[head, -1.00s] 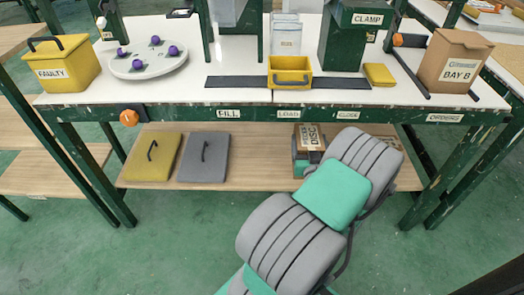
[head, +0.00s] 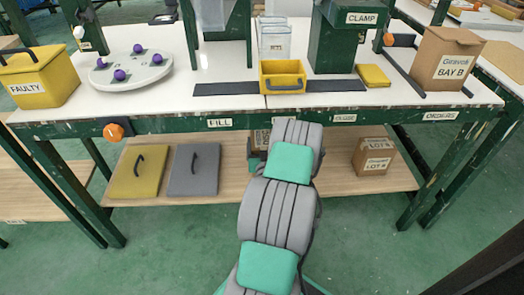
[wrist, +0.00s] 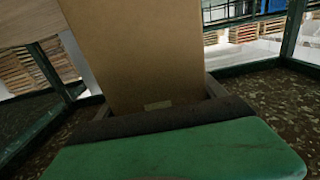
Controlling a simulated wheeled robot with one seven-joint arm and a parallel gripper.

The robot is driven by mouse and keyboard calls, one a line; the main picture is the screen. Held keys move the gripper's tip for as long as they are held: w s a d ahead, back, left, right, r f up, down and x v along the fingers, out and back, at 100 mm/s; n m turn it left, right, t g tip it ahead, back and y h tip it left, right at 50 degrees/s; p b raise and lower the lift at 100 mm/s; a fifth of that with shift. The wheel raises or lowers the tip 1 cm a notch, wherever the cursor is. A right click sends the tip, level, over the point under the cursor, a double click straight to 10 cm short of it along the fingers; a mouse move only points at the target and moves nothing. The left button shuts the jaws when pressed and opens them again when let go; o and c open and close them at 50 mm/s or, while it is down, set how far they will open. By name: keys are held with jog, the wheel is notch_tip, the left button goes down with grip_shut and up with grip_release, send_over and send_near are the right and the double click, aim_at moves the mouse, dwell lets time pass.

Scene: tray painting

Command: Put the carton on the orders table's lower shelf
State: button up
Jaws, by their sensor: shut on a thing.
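A brown carton fills the middle of the wrist view (wrist: 135,50), and my gripper (wrist: 155,100) is shut on it. In the head view my arm hides most of the gripper. A printed brown carton (head: 259,138) shows at the arm's left edge, above or on the lower shelf (head: 235,180); it appears to be the held one. I cannot tell whether it touches the shelf. The long table (head: 180,127) carries the ORDERS label (head: 440,115) at its right end.
A LOT 4 carton (head: 375,157) stands on the shelf's right part. A yellow panel (head: 140,172) and a grey panel (head: 193,171) lie at its left. A BAY B carton (head: 447,62) stands on the tabletop. Table legs flank the shelf.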

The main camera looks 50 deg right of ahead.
notch_tip(320, 180, down, 4)
jog(key=shift+w+r+b, duration=0.15)
jog(key=shift+r+b, duration=0.1)
jog(key=shift+b, duration=0.85)
jog(key=o, duration=2)
jog(key=shift+o, duration=0.2)
